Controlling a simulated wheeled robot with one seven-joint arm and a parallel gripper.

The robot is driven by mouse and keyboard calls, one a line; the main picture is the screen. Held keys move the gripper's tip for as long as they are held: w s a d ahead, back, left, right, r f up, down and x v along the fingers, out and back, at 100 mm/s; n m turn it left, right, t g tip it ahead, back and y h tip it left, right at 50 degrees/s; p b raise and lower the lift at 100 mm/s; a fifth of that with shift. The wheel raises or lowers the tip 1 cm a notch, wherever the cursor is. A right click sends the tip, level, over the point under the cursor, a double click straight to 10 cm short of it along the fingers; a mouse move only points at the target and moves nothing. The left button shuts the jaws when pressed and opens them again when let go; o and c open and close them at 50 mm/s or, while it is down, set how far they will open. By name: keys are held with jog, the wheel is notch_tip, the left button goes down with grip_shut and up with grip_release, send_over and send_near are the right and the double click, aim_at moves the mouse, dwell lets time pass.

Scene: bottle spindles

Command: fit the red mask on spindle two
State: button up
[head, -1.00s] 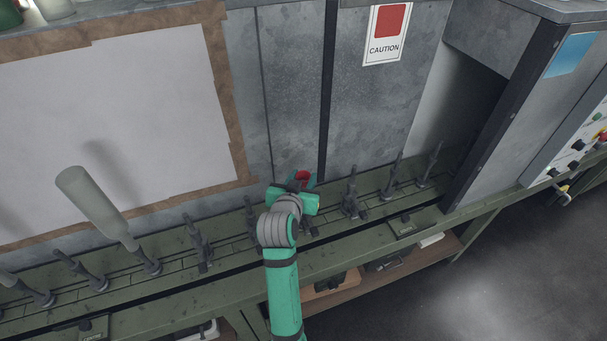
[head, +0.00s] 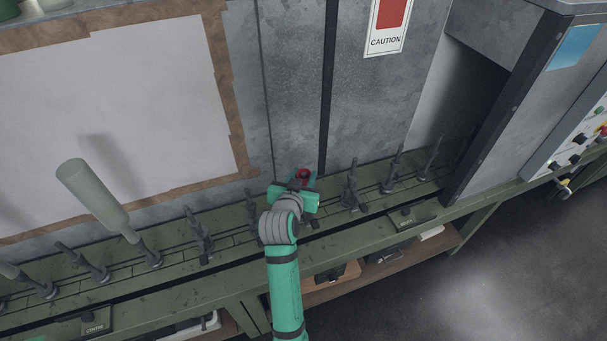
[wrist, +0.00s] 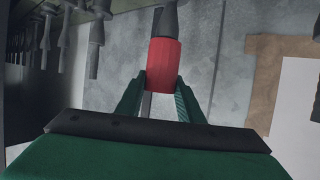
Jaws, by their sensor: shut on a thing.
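My gripper (head: 301,181) is shut on the red mask (head: 303,174), which shows as a short red sleeve. In the wrist view my gripper (wrist: 161,88) has one finger on each side of the red mask (wrist: 163,64). That view looks upside down. A dark spindle (wrist: 169,17) meets the mask's far end there, in line with it. I cannot tell how far the mask sits around it. In the head view my arm and gripper hide most of this spindle. No number shows, so I cannot tell which spindle is two.
Several dark spindles stand in a row on the green bench (head: 235,262), with close neighbours at left (head: 252,212) and right (head: 350,188). A pale bottle (head: 92,195) stands tilted on one at far left. A grey metal wall (head: 290,80) rises behind.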

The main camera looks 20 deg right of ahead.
jog(key=o, duration=1.1)
jog(key=shift+o, duration=0.2)
jog(key=v, duration=1)
jog(key=shift+s+a, duration=0.15)
jog(key=shift+s, duration=0.1)
jog(key=shift+s+r, duration=0.1)
jog(key=shift+r, duration=0.05)
